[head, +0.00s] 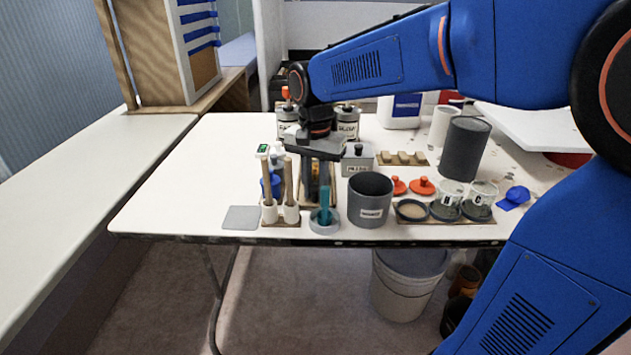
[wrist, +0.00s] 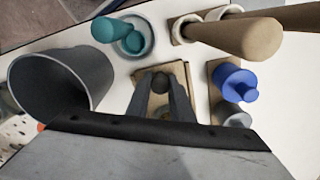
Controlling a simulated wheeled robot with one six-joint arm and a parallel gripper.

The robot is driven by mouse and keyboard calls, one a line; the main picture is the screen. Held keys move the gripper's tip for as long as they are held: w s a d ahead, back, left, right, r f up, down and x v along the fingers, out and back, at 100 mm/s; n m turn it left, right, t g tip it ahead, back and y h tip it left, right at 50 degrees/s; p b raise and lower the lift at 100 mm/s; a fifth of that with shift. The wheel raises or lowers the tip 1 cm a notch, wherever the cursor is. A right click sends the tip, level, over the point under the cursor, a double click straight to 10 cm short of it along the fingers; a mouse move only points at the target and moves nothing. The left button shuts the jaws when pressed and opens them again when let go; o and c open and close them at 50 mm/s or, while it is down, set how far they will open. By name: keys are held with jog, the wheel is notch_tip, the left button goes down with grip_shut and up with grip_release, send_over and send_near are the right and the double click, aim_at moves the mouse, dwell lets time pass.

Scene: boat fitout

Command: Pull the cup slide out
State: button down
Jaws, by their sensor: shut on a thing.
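My gripper (head: 317,196) points down over the front middle of the table. In the wrist view its two fingers (wrist: 161,84) are closed around a small dark round knob (wrist: 160,80). The knob stands over a light wooden piece (wrist: 186,73) with a raised edge, which I take to be the cup slide. This wooden piece also shows behind the fingers in the head view (head: 331,192). The fingers and the gripper body hide much of it, and I cannot tell how far the slide is out.
A dark grey cup (head: 370,202) stands close on the right. A teal-handled tool in a round dish (head: 324,222) is in front. Upright wooden-handled tools (head: 289,190) and a blue knobbed piece (wrist: 237,84) are on the left. A grey square (head: 241,218) lies near the front edge.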

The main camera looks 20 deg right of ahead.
jog(key=c, duration=1.6)
grip_release()
jog(key=shift+o, duration=0.2)
notch_tip(320, 180, up, 17)
jog(key=shift+r, duration=0.2)
